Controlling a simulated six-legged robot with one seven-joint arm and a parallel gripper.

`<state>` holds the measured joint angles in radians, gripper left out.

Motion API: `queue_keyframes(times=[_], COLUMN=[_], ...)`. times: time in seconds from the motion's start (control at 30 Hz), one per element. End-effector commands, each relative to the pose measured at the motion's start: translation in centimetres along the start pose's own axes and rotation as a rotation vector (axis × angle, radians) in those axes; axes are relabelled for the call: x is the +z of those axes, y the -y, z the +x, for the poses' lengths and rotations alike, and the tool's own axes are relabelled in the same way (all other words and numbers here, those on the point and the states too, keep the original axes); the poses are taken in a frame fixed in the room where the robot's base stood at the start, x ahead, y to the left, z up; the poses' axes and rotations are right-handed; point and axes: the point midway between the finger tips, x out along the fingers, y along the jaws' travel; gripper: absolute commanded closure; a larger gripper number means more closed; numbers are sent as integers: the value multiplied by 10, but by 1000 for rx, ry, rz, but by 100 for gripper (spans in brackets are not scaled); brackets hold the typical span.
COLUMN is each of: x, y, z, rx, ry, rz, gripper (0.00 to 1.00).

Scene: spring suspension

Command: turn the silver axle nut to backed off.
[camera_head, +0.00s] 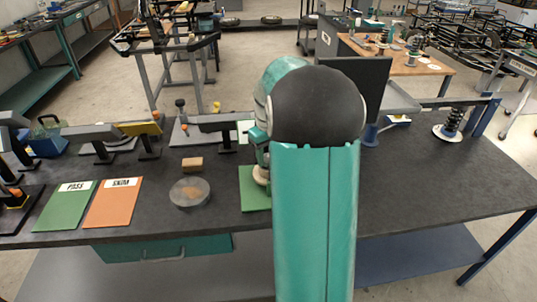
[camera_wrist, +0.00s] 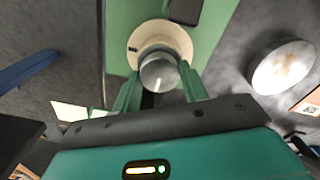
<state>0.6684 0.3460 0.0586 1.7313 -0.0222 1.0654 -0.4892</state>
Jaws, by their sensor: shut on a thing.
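The silver axle nut (camera_wrist: 158,73) is a round grey piece in the wrist view. It sits over a cream disc-shaped hub (camera_wrist: 170,36) with a small dark mark on its left side. The hub stands on a green plate (camera_wrist: 216,22). My gripper (camera_wrist: 160,80) has its two green fingers on either side of the nut and is shut on it. In the head view the hub (camera_head: 261,174) and green plate (camera_head: 252,198) show at the left edge of my arm. The nut and fingertips are mostly hidden there, and the nut's turn angle cannot be told.
A round metal dish (camera_head: 190,193) and a small brown block (camera_head: 193,164) are left of the plate. Green PASS (camera_head: 65,207) and orange SKIM (camera_head: 112,206) mats lie further left. A spring strut (camera_head: 450,124) stands at right. The right bench top is mostly clear.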

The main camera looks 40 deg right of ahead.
Motion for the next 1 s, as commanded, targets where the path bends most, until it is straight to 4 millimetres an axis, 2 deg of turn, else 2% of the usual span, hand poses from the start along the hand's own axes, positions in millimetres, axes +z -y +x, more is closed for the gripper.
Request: queue_keyframes(times=[0.13, 0.17, 0.27, 0.53, 0.67, 0.87, 1.0], x=[0, 0, 0, 0, 0, -1, -1], y=[0, 0, 0, 0, 0, 0, 0], z=[-1, -1, -1, -1, -7, -40, -72], rx=[2, 2, 2, 1, 1, 3, 4], ry=[-2, -2, -1, -1, -1, -4, -5], rz=[-2, -2, -1, 0, 0, 0, -1], gripper=[80, 55, 35, 35, 35, 35, 35])
